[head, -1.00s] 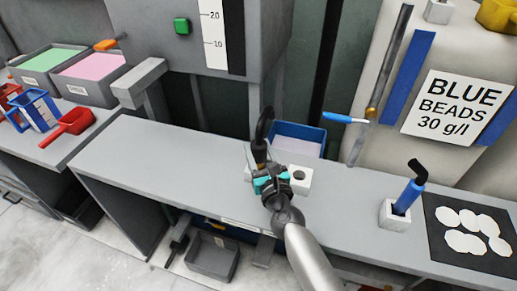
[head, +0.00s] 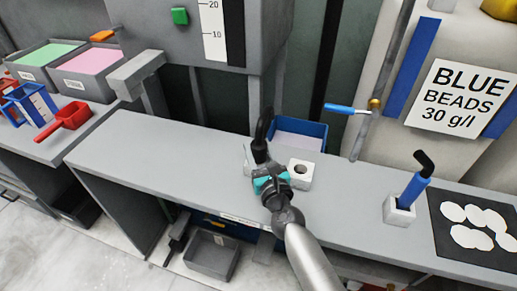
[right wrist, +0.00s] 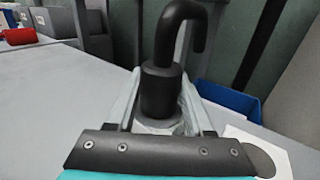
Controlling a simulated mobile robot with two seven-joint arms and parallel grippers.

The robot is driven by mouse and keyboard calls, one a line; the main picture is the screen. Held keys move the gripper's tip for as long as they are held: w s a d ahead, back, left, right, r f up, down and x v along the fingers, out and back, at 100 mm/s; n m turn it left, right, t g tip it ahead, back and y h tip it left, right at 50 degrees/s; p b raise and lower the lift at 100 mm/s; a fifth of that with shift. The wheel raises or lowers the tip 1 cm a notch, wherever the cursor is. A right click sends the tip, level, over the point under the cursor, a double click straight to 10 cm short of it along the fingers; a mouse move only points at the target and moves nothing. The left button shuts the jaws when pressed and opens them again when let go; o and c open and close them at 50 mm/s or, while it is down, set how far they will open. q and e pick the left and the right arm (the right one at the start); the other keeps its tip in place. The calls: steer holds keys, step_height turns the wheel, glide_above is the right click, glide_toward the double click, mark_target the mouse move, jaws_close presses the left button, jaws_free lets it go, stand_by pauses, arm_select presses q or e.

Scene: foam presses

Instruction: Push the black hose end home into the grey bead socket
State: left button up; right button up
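The black hose end (head: 260,142) stands roughly upright on the bench, its free end curving over in a hook. In the right wrist view the hose end (right wrist: 160,90) has a thick collar between my two fingers. My right gripper (head: 262,163) appears closed on that collar, with the fingertips at its sides. A pale grey block (head: 248,158) shows under the hose end, mostly hidden by the gripper; I cannot tell how deep the hose end sits in it. A whitish block with an open dark hole (head: 300,169) is just to the right. My left gripper is not in view.
A blue bin (head: 312,131) stands behind the blocks. A blue hose piece (head: 413,190) with a black bent top stands in a white block (head: 399,211) to the right, beside a dark mat (head: 446,243) with white discs. The bench (head: 160,155) is clear on the left.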

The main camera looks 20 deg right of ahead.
steer(key=o, duration=0.5)
steer(key=shift+o, duration=0.2)
steer(key=shift+s, duration=0.1)
steer(key=s+b, duration=0.1)
steer(key=s, duration=1.2)
steer(key=shift+s, duration=0.15)
steer(key=shift+s+b, duration=0.3)
steer(key=shift+s, duration=0.6)
